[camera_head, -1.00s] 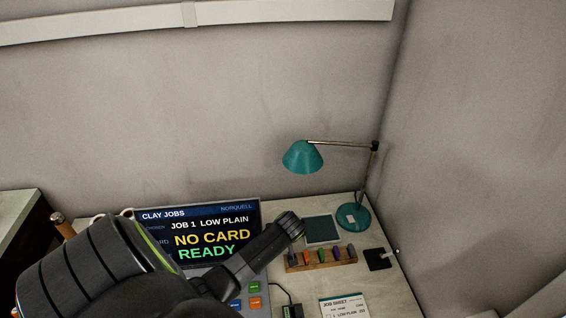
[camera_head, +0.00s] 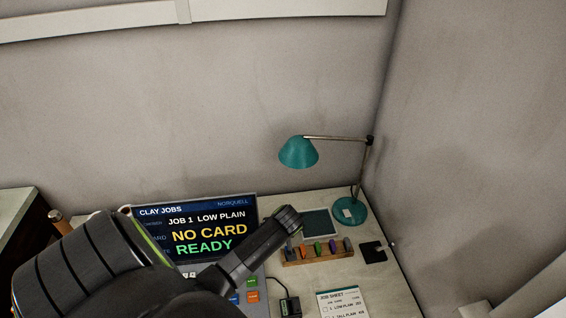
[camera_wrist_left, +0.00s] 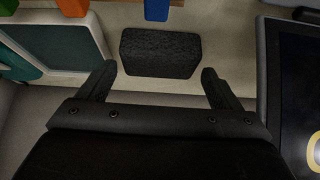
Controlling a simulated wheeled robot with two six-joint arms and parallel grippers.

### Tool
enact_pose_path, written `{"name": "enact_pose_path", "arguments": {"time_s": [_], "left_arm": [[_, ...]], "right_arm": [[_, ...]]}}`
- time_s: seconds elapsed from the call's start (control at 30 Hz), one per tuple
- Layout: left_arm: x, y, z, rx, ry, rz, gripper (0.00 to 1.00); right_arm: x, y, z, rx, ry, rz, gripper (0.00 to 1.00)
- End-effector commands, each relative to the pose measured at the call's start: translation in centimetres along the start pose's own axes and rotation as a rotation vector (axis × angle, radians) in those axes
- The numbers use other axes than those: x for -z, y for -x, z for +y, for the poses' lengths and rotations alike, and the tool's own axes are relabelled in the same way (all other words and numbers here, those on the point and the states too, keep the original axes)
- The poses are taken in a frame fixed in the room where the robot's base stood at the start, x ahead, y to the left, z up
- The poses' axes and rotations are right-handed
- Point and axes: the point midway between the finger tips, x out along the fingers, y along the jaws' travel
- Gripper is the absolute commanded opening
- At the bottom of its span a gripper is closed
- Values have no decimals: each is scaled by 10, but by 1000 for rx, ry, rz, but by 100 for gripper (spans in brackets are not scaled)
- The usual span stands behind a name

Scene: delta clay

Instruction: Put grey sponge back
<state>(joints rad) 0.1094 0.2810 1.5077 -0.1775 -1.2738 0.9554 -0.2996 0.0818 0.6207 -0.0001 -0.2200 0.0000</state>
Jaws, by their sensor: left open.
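In the left wrist view the grey sponge (camera_wrist_left: 160,52), a dark, speckled block, lies on the pale desk. My left gripper (camera_wrist_left: 159,70) is open, with one finger on either side of the block's near end. A gap shows between the block and each finger. In the head view my left arm comes in from the left and ends at a dark wrist (camera_head: 287,217) behind the wooden rack. The sponge and the fingertips are hidden there. My right gripper is not in view.
The wooden rack (camera_head: 320,257) holds several coloured pieces. A teal-grey pad (camera_head: 320,224) and a teal lamp (camera_head: 299,152) stand beyond it. A screen (camera_head: 230,204) reading NO CARD READY stands left. A job sheet (camera_head: 343,303) and a black square (camera_head: 372,252) lie right.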

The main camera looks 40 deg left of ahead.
Motion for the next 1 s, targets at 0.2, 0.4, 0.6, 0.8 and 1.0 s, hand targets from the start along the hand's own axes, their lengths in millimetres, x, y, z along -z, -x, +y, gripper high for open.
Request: {"name": "enact_pose_path", "arguments": {"time_s": [0.2,0.4,0.6,0.8,1.0], "left_arm": [[0,37,0,-3,0,1,86],[0,68,1,-3,1,0,86],[0,87,0,-1,0,0,86],[0,92,0,0,0,0,86],[0,92,0,0,0,0,86]], "right_arm": [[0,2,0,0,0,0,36],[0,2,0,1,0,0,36],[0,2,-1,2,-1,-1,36],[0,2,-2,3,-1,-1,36],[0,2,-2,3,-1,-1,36]]}}
